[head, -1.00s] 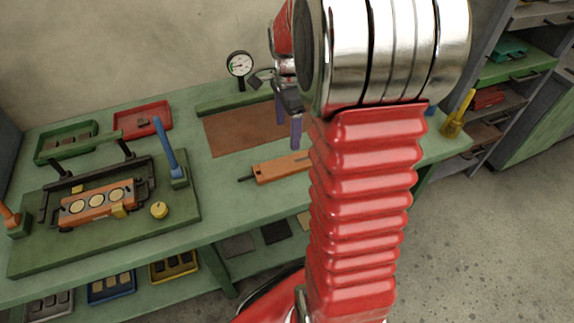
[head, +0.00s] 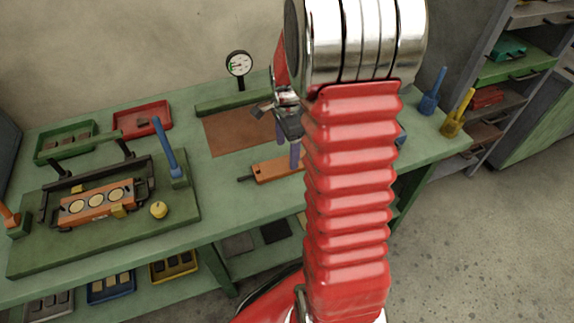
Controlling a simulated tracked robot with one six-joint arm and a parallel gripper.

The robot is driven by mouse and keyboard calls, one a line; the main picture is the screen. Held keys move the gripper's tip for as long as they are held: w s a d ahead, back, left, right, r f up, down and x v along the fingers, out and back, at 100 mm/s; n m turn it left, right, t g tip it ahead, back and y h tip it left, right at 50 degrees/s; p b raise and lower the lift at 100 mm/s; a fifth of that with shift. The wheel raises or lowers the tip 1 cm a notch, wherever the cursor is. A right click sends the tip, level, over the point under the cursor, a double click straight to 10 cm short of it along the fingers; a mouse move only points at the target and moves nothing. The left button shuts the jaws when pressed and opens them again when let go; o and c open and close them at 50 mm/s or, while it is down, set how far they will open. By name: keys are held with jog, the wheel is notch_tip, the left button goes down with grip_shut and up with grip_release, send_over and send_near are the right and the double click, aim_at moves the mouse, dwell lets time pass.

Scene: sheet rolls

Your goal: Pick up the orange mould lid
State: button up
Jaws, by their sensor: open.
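Nothing shows between the fingers. Another orange mould body (head: 97,205) with several pale round cavities sits in the fixture at left.
The green fixture plate (head: 185,215) carries a black frame, a blue lever (head: 165,148) and a yellow knob (head: 159,209). A dial gauge (head: 239,66) stands behind a brown mat (head: 225,138). Red (head: 143,131) and green trays sit at back left. The bench between plate and lid is clear.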

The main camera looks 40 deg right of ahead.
aim_at(287, 163)
jog(key=shift+a+f, duration=0.1)
jog(key=shift+f, duration=2.5)
jog(key=c, duration=1.8)
